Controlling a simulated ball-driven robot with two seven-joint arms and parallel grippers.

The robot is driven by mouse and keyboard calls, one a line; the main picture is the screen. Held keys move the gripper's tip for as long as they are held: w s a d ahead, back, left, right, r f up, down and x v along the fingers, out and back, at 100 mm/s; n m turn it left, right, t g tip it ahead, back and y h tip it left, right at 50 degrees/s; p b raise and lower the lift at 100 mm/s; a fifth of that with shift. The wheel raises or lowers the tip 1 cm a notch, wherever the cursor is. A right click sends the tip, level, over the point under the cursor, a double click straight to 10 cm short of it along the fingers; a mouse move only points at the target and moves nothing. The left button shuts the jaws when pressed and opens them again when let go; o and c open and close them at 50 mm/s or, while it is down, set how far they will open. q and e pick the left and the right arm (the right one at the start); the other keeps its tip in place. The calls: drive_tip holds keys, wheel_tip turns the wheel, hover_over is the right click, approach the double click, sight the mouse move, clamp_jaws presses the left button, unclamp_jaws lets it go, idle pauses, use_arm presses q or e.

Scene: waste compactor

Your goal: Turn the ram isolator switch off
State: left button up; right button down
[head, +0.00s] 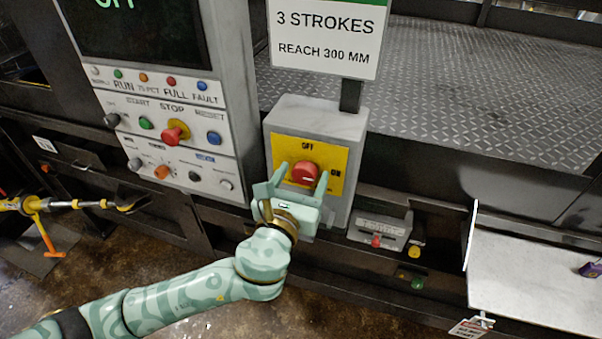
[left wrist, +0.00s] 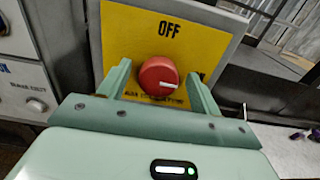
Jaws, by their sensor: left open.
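The ram isolator switch is a red round knob (head: 305,172) on a yellow plate (head: 339,160) on a grey box. The plate reads OFF at the top and ON at the right. In the left wrist view the red knob (left wrist: 158,77) has a white pointer line directed to the right, toward the ON side. My left gripper (head: 299,176) is open, with one finger on each side of the knob. In the left wrist view the left gripper's fingers (left wrist: 158,82) flank the knob with gaps; contact is not visible. My right gripper is not in view.
A control panel (head: 190,178) with buttons and a red STOP button (head: 174,133) stands at the left. A sign (head: 326,38) rises above the box. A small grey unit (head: 379,231) and a pale table (head: 540,280) lie to the right.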

use_arm(q)
drive_tip(key=c, duration=0.9)
drive_tip(key=shift+c, duration=0.2)
drive_tip(key=n, duration=0.3)
drive_tip(key=shift+a, duration=0.1)
drive_tip(key=n, duration=0.5)
drive_tip(key=shift+w+f+p, duration=0.1)
drive_tip(key=shift+p, duration=0.3)
drive_tip(key=n, duration=0.5)
drive_tip(key=shift+a+n, duration=0.1)
drive_tip(key=shift+n, duration=0.3)
drive_tip(key=shift+f+n+p, duration=0.15)
drive_tip(key=shift+n+p, duration=0.25)
drive_tip(key=shift+n, duration=1.6)
